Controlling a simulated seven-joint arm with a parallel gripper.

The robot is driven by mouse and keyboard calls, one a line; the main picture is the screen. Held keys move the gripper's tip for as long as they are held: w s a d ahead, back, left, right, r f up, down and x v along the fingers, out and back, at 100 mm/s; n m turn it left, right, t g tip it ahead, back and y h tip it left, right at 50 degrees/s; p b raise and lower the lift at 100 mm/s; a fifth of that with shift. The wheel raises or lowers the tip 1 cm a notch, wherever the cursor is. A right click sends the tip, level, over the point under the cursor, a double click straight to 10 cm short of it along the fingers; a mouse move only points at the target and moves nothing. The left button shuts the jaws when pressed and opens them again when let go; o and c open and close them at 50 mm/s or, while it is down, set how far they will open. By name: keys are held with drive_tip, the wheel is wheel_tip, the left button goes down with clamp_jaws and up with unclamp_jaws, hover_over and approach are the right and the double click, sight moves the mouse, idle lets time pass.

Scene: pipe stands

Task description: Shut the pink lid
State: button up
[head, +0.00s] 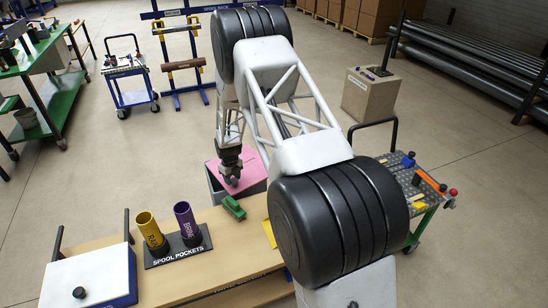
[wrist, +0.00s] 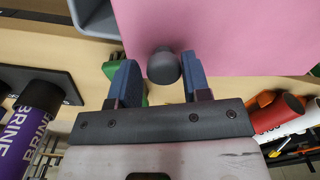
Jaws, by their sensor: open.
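The pink lid (head: 256,170) is at the grey box (head: 214,186) beside the table's far edge. In the wrist view the pink lid (wrist: 235,35) fills the upper right, and a grey box wall (wrist: 92,18) shows at its left. A round dark knob (wrist: 164,67) stands at the lid's near edge. My gripper (wrist: 160,85) is open, with its two blue fingers on either side of the knob; I cannot tell whether they touch it. In the head view my gripper (head: 231,180) is over the lid and hides part of it. How far the lid is tilted is unclear.
A green object (head: 233,208) lies on the wooden table near the box. A SPOOL POCKETS stand (head: 180,249) holds a yellow and a purple cylinder. A white-topped box (head: 88,280) stands at left. A tool cart (head: 420,185) is at right, partly behind my arm.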

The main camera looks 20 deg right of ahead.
drive_tip(key=shift+w+a, duration=0.45)
drive_tip(key=shift+a, duration=0.45)
drive_tip(key=shift+w+a, duration=0.4)
drive_tip(key=shift+a, duration=0.45)
drive_tip(key=shift+w+a, duration=0.15)
drive_tip(key=shift+a, duration=0.05)
drive_tip(key=shift+w+a, duration=0.65)
drive_tip(key=shift+a, duration=0.1)
drive_tip(key=o, duration=0.4)
drive_tip(key=shift+r, duration=0.1)
wheel_tip(320, 180, up, 7)
hover_over(224, 184)
drive_tip(key=w+a, duration=0.1)
drive_tip(key=a, duration=0.1)
drive_tip(key=shift+w+d, duration=0.1)
drive_tip(key=shift+d, duration=0.15)
